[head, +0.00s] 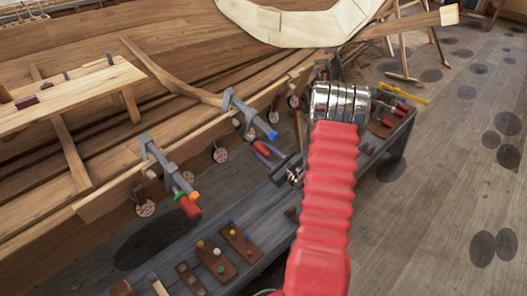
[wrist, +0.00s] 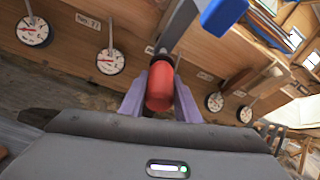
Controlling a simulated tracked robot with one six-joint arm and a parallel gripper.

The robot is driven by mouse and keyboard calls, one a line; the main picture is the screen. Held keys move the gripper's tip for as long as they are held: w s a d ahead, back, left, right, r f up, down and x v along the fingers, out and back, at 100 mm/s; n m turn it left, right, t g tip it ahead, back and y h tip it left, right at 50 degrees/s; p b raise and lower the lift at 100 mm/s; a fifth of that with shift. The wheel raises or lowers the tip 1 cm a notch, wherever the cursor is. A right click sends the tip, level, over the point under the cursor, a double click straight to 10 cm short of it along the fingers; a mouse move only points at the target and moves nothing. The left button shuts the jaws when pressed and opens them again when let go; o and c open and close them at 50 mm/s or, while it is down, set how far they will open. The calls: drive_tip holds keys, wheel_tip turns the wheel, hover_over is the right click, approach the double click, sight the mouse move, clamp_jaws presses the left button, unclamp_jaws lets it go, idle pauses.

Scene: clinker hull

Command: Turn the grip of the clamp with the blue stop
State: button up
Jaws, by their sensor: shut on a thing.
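The clamp with the blue stop (head: 250,115) sits on the hull's plank edge in the head view. Its blue stop (head: 273,135) is at the bar's lower end and also shows large at the top of the wrist view (wrist: 222,15). Its red grip (wrist: 160,86) points down between the purple fingers of my gripper (wrist: 160,100), which are shut on it from both sides.
A second clamp with an orange and green stop and a red grip (head: 188,205) is to the left. Several round gauges (wrist: 110,61) hang under the plank. A grey bench (head: 165,262) with peg boards (head: 240,243) stands below. Open floor lies to the right.

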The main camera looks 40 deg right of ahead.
drive_tip(key=n+h, duration=0.3)
drive_tip(key=shift+r+t, duration=0.1)
drive_tip(key=shift+t, duration=0.3)
drive_tip(key=shift+n, duration=0.3)
drive_tip(key=o, duration=1)
drive_tip(key=shift+o, duration=0.2)
drive_tip(key=shift+s, duration=0.15)
drive_tip(key=shift+s, duration=0.25)
drive_tip(key=s+a+f, duration=0.1)
drive_tip(key=s+a, duration=0.1)
drive_tip(key=s, duration=1)
drive_tip(key=shift+s+f, duration=0.35)
drive_tip(key=shift+a, duration=0.1)
